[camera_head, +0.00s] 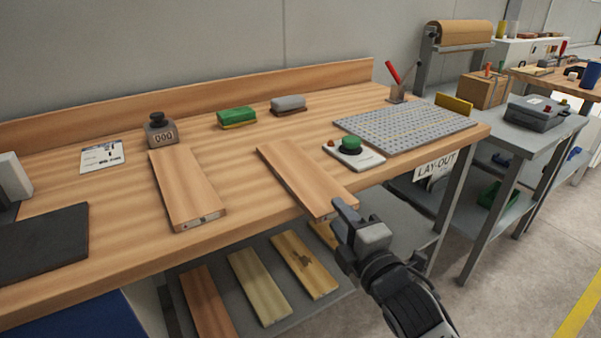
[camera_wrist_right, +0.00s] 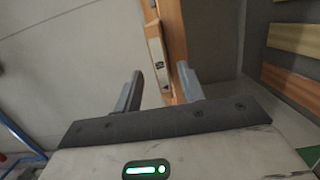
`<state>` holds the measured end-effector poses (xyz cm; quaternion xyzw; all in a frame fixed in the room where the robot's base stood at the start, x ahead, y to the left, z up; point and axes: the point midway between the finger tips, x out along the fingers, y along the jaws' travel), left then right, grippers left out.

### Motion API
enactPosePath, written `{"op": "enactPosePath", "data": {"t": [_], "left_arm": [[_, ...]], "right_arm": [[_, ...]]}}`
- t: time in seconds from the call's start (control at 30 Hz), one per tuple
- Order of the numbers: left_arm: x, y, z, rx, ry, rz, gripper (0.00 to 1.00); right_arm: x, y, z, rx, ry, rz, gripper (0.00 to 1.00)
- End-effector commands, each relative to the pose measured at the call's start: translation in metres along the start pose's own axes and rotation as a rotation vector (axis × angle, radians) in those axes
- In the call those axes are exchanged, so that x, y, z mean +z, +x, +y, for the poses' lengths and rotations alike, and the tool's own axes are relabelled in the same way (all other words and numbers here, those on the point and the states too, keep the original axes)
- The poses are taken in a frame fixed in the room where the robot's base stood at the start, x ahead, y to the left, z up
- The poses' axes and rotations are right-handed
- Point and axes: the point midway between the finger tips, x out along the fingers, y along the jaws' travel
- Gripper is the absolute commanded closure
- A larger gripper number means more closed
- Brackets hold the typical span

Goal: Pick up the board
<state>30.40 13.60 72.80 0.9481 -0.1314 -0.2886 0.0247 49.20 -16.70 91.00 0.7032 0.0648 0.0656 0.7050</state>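A flat wooden board (camera_head: 303,178) lies on the workbench, its near end sticking out past the front edge. My right gripper (camera_head: 342,217) is at that near end. In the right wrist view my right gripper (camera_wrist_right: 159,78) is open, and the board's end face (camera_wrist_right: 158,64), with a small dark mark, shows in the gap ahead of the fingers. I cannot tell whether a finger touches it. My left gripper is not in view.
Green (camera_head: 237,117) and grey (camera_head: 288,104) blocks sit behind. Several planks (camera_head: 259,287) lie on the shelf below.

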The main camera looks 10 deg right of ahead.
Motion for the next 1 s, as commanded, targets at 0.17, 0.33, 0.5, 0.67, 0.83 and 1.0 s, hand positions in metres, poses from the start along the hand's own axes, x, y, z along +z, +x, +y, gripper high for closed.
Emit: {"op": "enactPosePath", "data": {"t": [0.17,0.33,0.5,0.67,0.83,1.0], "left_arm": [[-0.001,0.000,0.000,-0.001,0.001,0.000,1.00],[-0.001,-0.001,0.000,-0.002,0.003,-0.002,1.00],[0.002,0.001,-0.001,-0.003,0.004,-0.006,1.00],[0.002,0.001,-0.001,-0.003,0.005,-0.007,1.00],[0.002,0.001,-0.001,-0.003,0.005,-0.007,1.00],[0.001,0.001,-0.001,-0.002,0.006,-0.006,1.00]], "right_arm": [[0.000,0.012,0.000,0.000,0.004,0.000,0.60],[0.003,0.038,-0.001,0.000,0.003,-0.001,0.60],[0.003,0.056,-0.002,0.000,0.003,0.001,0.60],[0.003,0.058,-0.003,-0.002,0.002,0.001,0.60],[0.003,0.058,-0.003,-0.002,0.002,0.001,0.79],[0.003,0.058,-0.003,-0.002,0.002,0.001,1.00]]}}
